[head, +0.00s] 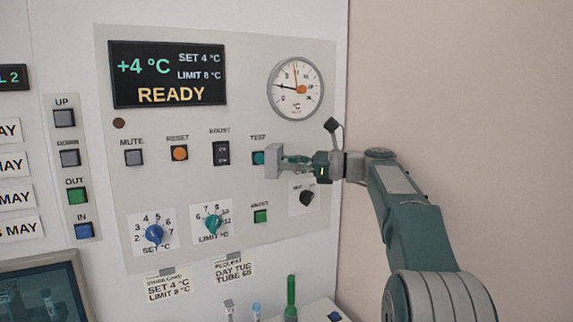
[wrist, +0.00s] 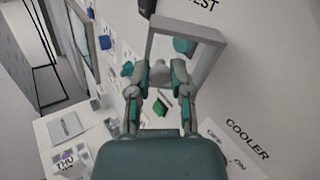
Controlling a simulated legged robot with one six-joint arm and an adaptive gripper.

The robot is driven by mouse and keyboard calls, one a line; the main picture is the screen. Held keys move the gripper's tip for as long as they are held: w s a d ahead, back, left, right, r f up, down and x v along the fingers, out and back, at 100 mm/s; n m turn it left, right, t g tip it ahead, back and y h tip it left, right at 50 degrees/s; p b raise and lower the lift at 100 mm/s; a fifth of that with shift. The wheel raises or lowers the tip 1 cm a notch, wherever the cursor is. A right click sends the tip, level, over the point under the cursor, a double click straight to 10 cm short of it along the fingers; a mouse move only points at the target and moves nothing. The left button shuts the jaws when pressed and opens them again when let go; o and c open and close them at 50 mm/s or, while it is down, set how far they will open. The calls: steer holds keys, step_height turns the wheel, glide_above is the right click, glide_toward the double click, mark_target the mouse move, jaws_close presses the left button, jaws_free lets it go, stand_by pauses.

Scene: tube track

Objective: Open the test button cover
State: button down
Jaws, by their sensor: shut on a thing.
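The test button cover (head: 273,161) is a grey, box-like piece at the TEST label on the panel. In the wrist view it shows as a grey-rimmed frame (wrist: 208,52), with the teal test button (wrist: 183,45) seen through it. The button also shows just left of the cover in the head view (head: 258,157). My gripper (head: 286,161) reaches in from the right and is shut on the cover's near edge. In the wrist view its fingertips (wrist: 163,72) meet the lower rim. I cannot tell exactly how far the cover stands from the panel.
A black knob (head: 307,198) and a green button (head: 260,216) sit below my gripper. The BOOST switch (head: 221,153) is to the left and a dial gauge (head: 295,88) above. Tubes (head: 291,292) stand below the panel. The wall at right is clear.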

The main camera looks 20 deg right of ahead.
steer(key=shift+w+d+g, duration=0.1)
steer(key=shift+d+g, duration=0.1)
steer(key=shift+g, duration=0.1)
steer(key=c, duration=0.5)
jaws_free()
steer(key=shift+c, duration=0.2)
